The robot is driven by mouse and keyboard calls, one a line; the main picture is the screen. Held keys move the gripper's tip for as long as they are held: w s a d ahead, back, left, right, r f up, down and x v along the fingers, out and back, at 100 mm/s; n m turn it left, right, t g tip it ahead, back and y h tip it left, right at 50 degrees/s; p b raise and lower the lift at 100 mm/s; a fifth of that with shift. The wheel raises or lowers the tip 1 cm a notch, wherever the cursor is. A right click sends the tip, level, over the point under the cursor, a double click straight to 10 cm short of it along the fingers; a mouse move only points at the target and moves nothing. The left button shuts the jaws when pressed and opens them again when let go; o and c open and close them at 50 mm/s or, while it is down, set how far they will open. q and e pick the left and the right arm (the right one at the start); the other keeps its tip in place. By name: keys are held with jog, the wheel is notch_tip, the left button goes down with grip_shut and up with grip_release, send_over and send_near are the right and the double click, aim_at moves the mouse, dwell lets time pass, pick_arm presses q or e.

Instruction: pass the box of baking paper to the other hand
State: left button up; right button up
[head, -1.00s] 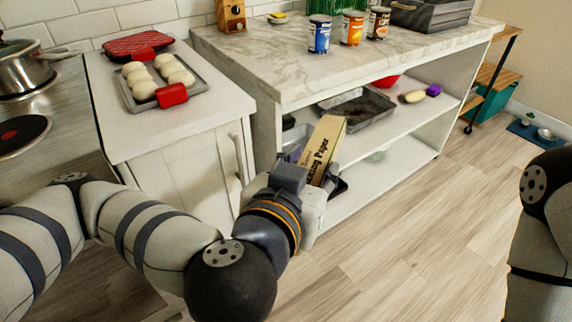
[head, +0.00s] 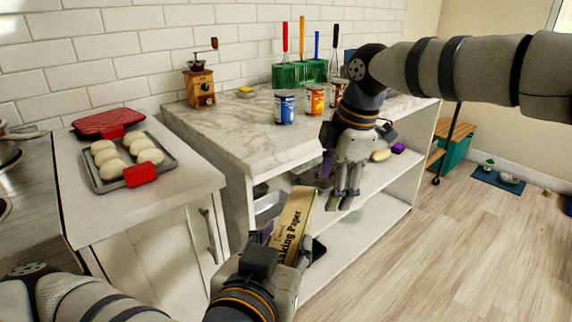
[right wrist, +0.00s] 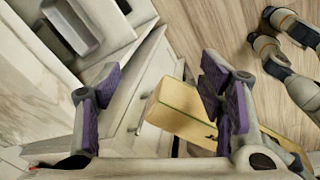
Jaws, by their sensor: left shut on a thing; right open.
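The box of baking paper (head: 295,218) is long and yellow with dark lettering. In the head view it tilts up out of my left gripper (head: 284,252), which is shut on its lower part in front of the shelf unit. My right gripper (head: 345,200) is open and empty, pointing down, a little right of the box's upper end. In the right wrist view, the box (right wrist: 180,108) shows between the purple-padded fingers of my right gripper (right wrist: 158,105), nearer the right-hand finger. I cannot tell how far beyond the fingertips it is.
The shelf unit (head: 245,148) stands close behind the box, with cans (head: 285,108) on its marble top and a dark tray on a shelf. A counter with a tray of buns (head: 151,156) is at left.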

aim_at(285, 222)
pick_arm(q)
jog(key=shift+s+a, duration=0.1)
pick_arm(e)
jog(key=s+a+r+n, duration=0.2)
jog(key=s+r+n, duration=0.1)
jog(key=n, duration=0.1)
jog(key=s+a+r+n+g+h, duration=0.1)
jog(key=s+a+r+n, duration=0.2)
jog(key=n, duration=0.1)
jog(key=s+a+r+n+h, duration=0.1)
jog(key=s+a+r+n, duration=0.2)
jog(key=s+n, duration=0.1)
jog(key=shift+n+g, duration=0.4)
jog(key=shift+n, duration=0.1)
jog(key=shift+s+a+f, duration=0.1)
jog(key=shift+s+f, duration=0.05)
jog(key=shift+f, duration=0.15)
notch_tip(285, 222, down, 11)
jog(key=shift+f, duration=0.1)
pick_arm(q)
jog(key=shift+r, duration=0.1)
pick_arm(e)
jog(key=c, duration=1.4)
pick_arm(q)
jog(key=o, duration=1.4)
pick_arm(e)
jog(key=shift+a, duration=0.1)
pick_arm(q)
jog(key=shift+o, duration=0.2)
